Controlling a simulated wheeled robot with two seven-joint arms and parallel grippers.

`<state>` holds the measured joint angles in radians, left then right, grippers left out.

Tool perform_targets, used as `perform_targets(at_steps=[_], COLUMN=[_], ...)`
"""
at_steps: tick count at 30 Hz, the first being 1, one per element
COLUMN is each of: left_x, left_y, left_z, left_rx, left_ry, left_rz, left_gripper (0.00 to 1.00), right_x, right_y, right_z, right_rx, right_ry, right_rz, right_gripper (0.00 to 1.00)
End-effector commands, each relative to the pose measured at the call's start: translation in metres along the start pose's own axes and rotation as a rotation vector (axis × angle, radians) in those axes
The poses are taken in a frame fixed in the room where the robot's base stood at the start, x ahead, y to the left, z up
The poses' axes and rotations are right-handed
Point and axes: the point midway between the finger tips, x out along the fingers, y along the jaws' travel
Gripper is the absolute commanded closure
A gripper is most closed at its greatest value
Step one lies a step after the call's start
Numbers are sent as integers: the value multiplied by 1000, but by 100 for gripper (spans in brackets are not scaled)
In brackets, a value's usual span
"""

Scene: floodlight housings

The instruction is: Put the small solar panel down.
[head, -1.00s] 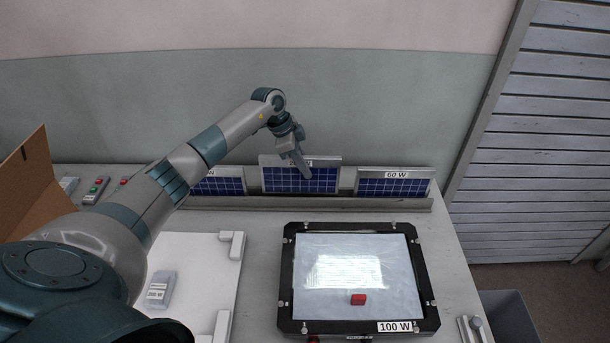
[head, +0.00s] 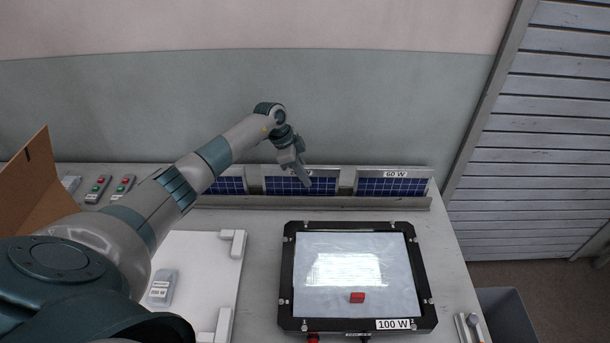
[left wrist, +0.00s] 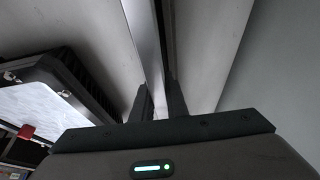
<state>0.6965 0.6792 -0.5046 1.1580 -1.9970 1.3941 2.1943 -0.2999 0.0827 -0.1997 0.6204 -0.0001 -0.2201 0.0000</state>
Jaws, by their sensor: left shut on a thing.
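The small solar panel (head: 283,186), blue cells in a pale frame, stands in the middle of a row of three panels at the back of the table. Its lower edge is behind the grey rail of the rack (head: 330,203), and its top is about level with its neighbours. My left gripper (head: 304,180) is shut on it at its top edge and hides most of its label. In the left wrist view, the panel's pale edge (left wrist: 146,45) runs between the two fingers (left wrist: 158,104). My right gripper is not in view.
A 60 W panel (head: 393,187) stands on the right and another panel (head: 228,186) on the left, partly behind my arm. A black-framed 100 W floodlight (head: 345,325) lies in front. A white board (head: 205,262), a cardboard box (head: 38,190) and two button boxes (head: 98,187) are at left.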

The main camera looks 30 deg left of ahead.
Motion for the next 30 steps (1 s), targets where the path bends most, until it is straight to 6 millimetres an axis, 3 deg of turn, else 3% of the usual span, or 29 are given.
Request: perform_targets(at_steps=[1,2,4,19,30], left_x=[0,1,1,-8,-61], left_y=[-1,0,0,-1,-1], left_z=[0,0,0,1,2], left_rx=[0,0,0,-1,1], left_ry=[1,0,0,0,0], left_rz=[-1,0,0,-2,-4], left_gripper=[100,82,68,68,68], right_x=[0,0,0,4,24], right_y=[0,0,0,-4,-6], right_z=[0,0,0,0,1], right_rx=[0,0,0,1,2], right_ry=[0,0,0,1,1], right_rz=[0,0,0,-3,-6], right_gripper=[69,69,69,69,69])
